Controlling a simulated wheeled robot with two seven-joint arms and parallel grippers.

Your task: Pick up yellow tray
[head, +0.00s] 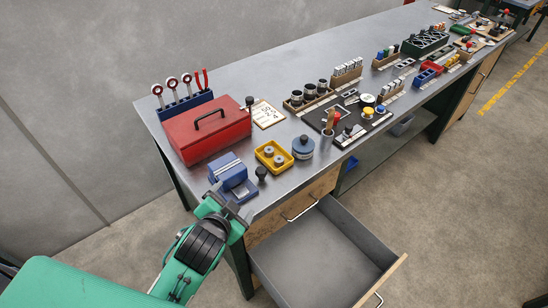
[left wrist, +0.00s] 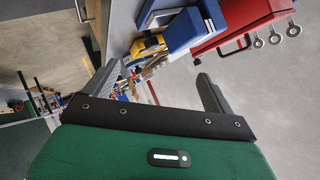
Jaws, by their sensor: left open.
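The yellow tray (head: 268,160) sits on the grey workbench near its front edge, between a blue vise and a round blue container. It holds a few small round metal parts. Part of it shows in the left wrist view (left wrist: 148,48), beyond the blue vise. My left gripper (head: 230,205) is at the bench's near left corner, in front of the vise and apart from the tray. In the left wrist view its two fingers (left wrist: 158,85) stand wide apart with nothing between them. My right gripper is not in view.
The blue vise (head: 230,174) stands between my left gripper and the tray. A red toolbox (head: 205,135) is behind it. The round blue container (head: 303,148) is right of the tray. An empty drawer (head: 325,262) hangs open below the bench front.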

